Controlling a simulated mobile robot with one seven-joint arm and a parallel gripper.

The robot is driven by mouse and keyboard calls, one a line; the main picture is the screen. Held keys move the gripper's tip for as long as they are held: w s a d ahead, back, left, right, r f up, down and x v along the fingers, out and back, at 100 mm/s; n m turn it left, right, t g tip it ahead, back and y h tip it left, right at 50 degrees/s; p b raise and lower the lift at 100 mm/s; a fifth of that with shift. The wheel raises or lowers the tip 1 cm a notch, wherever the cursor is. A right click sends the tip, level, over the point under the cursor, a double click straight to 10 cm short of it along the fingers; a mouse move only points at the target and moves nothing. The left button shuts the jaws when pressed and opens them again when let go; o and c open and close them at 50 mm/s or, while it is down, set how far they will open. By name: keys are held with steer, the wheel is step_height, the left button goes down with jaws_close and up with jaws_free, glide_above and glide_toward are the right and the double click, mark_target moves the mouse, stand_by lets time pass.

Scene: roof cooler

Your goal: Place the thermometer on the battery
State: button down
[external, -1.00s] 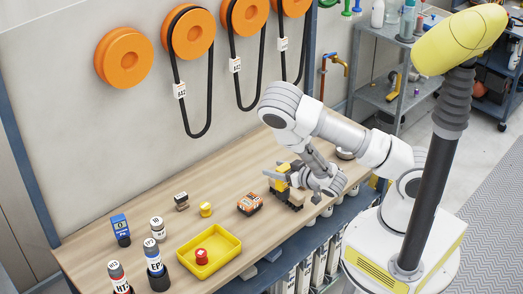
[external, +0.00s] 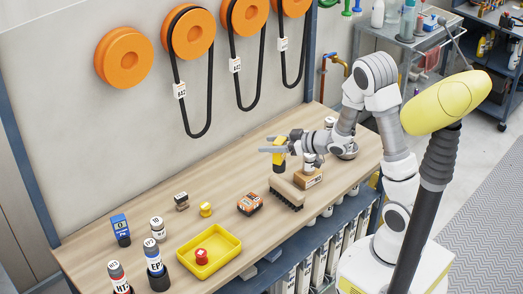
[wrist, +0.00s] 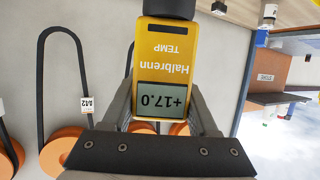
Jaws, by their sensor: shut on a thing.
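The thermometer (external: 279,160) is yellow with a black end. My gripper (external: 274,149) is shut on it, fingers pointing left in the external view, with the black end downward. I cannot tell its exact height above the bench. In the wrist view the thermometer (wrist: 165,62) sits between my fingers, its display reading +17.0 upside down. An orange and black block (external: 250,204), which looks like the battery, lies on the bench to the left of and nearer than my gripper. Its top looks bare.
A brush (external: 287,192) and a brown box (external: 308,179) stand close to my gripper. A yellow tray (external: 226,240) holds a red-topped item. Small items (external: 181,200) and bottles (external: 157,268) stand at the left. Belts (external: 182,90) hang on the wall behind.

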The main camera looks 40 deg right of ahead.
steer(key=w+a+f+b, duration=0.1)
steer(key=w+a+f, duration=0.3)
steer(key=a+f, duration=0.5)
steer(key=shift+f, duration=0.45)
steer(key=shift+w, duration=0.1)
steer(key=shift+f, duration=0.15)
steer(key=shift+c, duration=0.8)
jaws_free()
